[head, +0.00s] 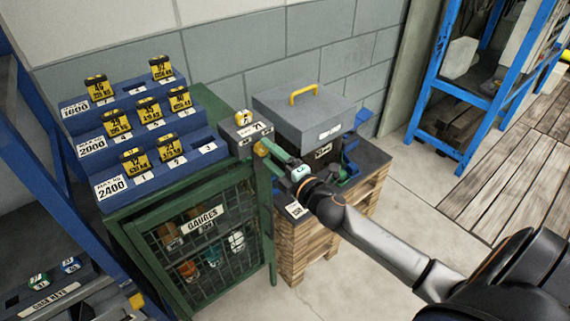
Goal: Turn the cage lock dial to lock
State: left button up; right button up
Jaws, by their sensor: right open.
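The green gauge cage (262,215) stands at centre left, with a mesh door labelled GAUGES. At its upper right corner is a small grey box (242,133) with a white label and a yellow tag on top. The dial's setting is too small to read. My left gripper is out of view.
Stepped blue racks (190,160) with yellow numbered tags stand on the cage. A grey lidded box (305,108) with a yellow handle sits on a wooden pallet stack (300,256) behind my right arm. A blue shelf (425,97) stands at right. Floor at lower centre is clear.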

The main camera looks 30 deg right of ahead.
jog(key=s+b, duration=0.1)
jog(key=s, duration=1.1)
jog(key=shift+d+b, duration=0.3)
jog(key=shift+d, duration=0.15)
jog(key=s+a+f+m+g+p, duration=0.1)
jog(key=s+a+f+m+g, duration=0.2)
jog(key=f, duration=0.4)
jog(key=s+a+f+m+g+p, duration=0.1)
jog(key=s+a+f+m+g, duration=0.2)
jog(key=s+a+f+m, duration=0.3)
jog(key=s+a+f+m+g+p, duration=0.1)
jog(key=s+a+f+m+g, duration=0.2)
jog(key=f+m, duration=0.5)
notch_tip(320, 180, down, 2)
jog(key=shift+s+a+f+y, duration=0.1)
jog(key=shift+s+a+y, duration=0.3)
jog(key=shift+s+a, duration=0.55)
